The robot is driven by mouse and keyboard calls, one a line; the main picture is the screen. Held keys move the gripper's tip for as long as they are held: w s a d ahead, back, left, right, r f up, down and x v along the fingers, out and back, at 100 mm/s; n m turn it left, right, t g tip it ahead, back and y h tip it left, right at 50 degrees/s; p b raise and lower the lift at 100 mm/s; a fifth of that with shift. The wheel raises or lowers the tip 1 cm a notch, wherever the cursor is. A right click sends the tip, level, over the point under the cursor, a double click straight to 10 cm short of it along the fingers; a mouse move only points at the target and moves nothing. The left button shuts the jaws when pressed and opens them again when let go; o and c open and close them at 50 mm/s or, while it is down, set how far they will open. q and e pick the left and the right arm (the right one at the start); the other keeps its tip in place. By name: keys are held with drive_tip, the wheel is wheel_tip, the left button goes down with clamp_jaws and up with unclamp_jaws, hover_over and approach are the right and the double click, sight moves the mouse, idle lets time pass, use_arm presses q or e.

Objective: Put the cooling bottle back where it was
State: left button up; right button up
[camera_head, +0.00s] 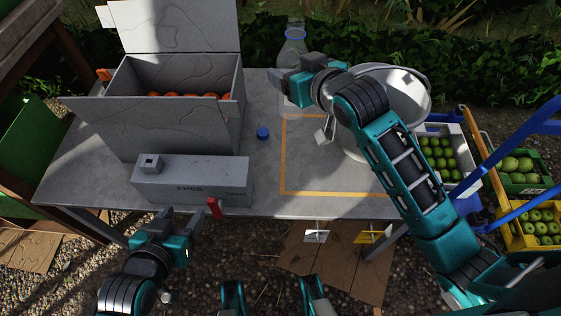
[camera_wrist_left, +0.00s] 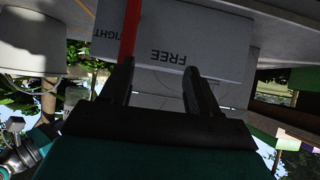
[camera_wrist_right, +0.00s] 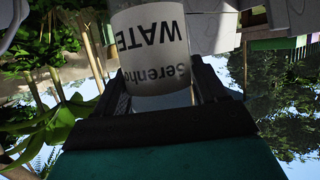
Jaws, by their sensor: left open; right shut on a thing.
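The clear bottle (camera_head: 293,48) with a blue neck ring is upright at the back of the table. My right gripper (camera_head: 288,80) is shut around its body. In the right wrist view its white label (camera_wrist_right: 150,45) reads "WATE" and "Serenho". My gripper partly hides the bottle's lower part, and I cannot tell whether its base touches the table. My left gripper (camera_head: 172,232) is open and empty, in front of the table's near edge, below a grey box (camera_head: 190,180). The box marked "FREE" also shows in the left wrist view (camera_wrist_left: 205,50).
An orange taped outline (camera_head: 284,160) marks the table's right part. A white bucket (camera_head: 405,95) stands there, partly behind my right arm. A blue cap (camera_head: 263,133) lies mid-table. An open carton (camera_head: 190,130) of orange fruit is at left. Fruit crates (camera_head: 525,235) stand at right.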

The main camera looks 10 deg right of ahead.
drive_tip(key=shift+a+f, duration=0.15)
drive_tip(key=shift+f, duration=0.2)
wheel_tip(320, 180, down, 19)
drive_tip(key=b, duration=0.7)
drive_tip(key=shift+f, duration=0.1)
drive_tip(key=o, duration=1.3)
